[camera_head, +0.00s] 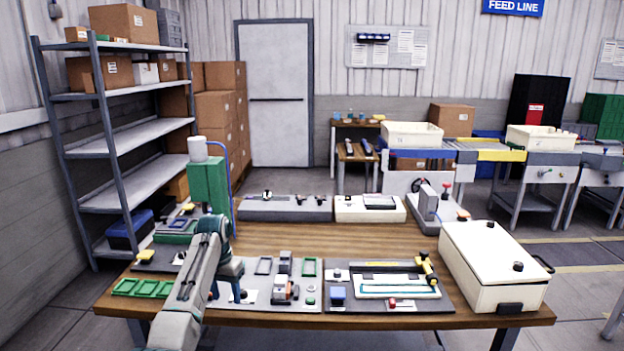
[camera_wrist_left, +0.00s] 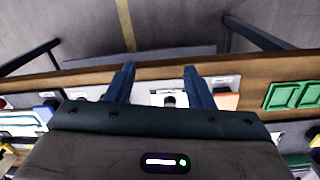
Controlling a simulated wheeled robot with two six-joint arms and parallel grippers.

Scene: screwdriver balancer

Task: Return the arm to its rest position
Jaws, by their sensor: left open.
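My left arm (camera_head: 195,275) comes in from the bottom left of the head view, rises over the table's front edge and bends downward at its wrist. Its gripper (camera_head: 238,293) points down over the front left part of the table, partly hidden by the arm. In the left wrist view, the two blue fingers of the left gripper (camera_wrist_left: 158,72) are spread apart with nothing held between them. A small white fixture with a dark part (camera_wrist_left: 170,98) shows beyond the gap; I cannot tell its distance from the fingers. My right gripper is in neither view.
The wooden table (camera_head: 290,238) bears a green column (camera_head: 208,185), green trays (camera_head: 142,288), a yellow-black tool (camera_head: 427,268) on a dark mat, and a white lidded box (camera_head: 494,262). Bare wood lies between.

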